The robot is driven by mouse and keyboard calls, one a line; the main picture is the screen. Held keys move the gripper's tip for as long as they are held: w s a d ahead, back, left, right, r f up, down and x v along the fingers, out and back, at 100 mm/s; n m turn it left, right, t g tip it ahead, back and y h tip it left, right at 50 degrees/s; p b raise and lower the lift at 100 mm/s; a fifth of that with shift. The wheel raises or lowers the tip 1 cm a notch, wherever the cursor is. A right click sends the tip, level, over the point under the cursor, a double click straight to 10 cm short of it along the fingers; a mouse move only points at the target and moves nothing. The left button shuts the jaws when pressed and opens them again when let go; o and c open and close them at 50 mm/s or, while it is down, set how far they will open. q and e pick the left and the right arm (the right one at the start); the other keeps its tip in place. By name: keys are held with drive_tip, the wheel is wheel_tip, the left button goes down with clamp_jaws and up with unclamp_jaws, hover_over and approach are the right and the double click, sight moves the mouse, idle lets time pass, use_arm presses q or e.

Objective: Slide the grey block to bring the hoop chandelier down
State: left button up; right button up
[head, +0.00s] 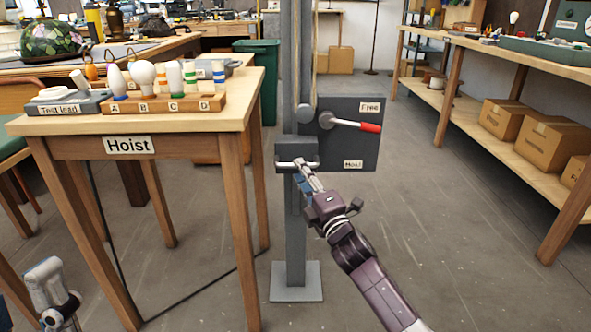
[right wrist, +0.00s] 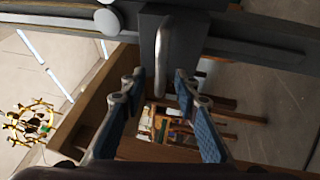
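The grey block (head: 284,155) sits on the upright grey post (head: 296,225), with a pale bar handle across its front. In the right wrist view the handle (right wrist: 168,50) stands ahead, its end between my fingertips with gaps at both sides. My right gripper (head: 307,178) is open just in front of the block; its blue-padded fingers (right wrist: 158,78) are spread. The hoop chandelier (right wrist: 30,122), gold-coloured, shows at the left of the right wrist view; the head view does not show it. Part of my left gripper (head: 52,290) is at the lower left, its opening unclear.
A dark plate (head: 350,160) marked Free and Hold carries a red-handled lever (head: 370,127) pointing right. The Hoist table (head: 180,143) stands close left of the post, with a bulb rack (head: 165,106) on it. Shelving (head: 470,105) with cardboard boxes is at right; floor between is clear.

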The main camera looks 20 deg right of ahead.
drive_tip(key=shift+b+x, duration=0.45)
drive_tip(key=shift+x, duration=1.6)
drive_tip(key=shift+f, duration=0.1)
clamp_jaws()
